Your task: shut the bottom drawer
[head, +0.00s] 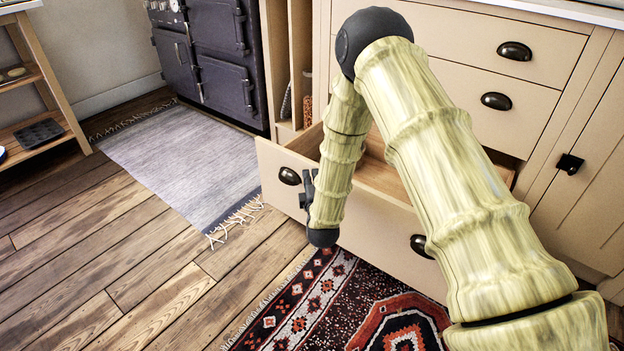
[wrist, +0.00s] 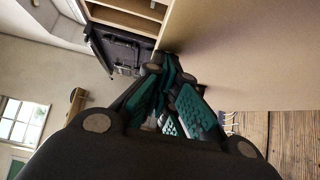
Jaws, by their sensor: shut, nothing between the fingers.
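The bottom drawer (head: 371,244) stands pulled out from the cream cabinet in the head view. Its front has two dark cup handles, a left one (head: 289,176) and a right one (head: 419,246). My gripper (head: 306,189) is at the drawer front, close to the left handle and partly hidden by my arm. In the wrist view my gripper (wrist: 165,75) has its fingers together with nothing held, beside the broad cream drawer front (wrist: 245,55). I cannot tell whether the fingertips touch the drawer. My arm hides part of the drawer's inside.
Two shut drawers (head: 470,75) are above. A dark range cooker (head: 215,55) stands left of the cabinet. A grey rug (head: 185,160) and a red patterned rug (head: 345,305) lie on the wooden floor (head: 110,255). A wooden shelf (head: 45,90) is at far left.

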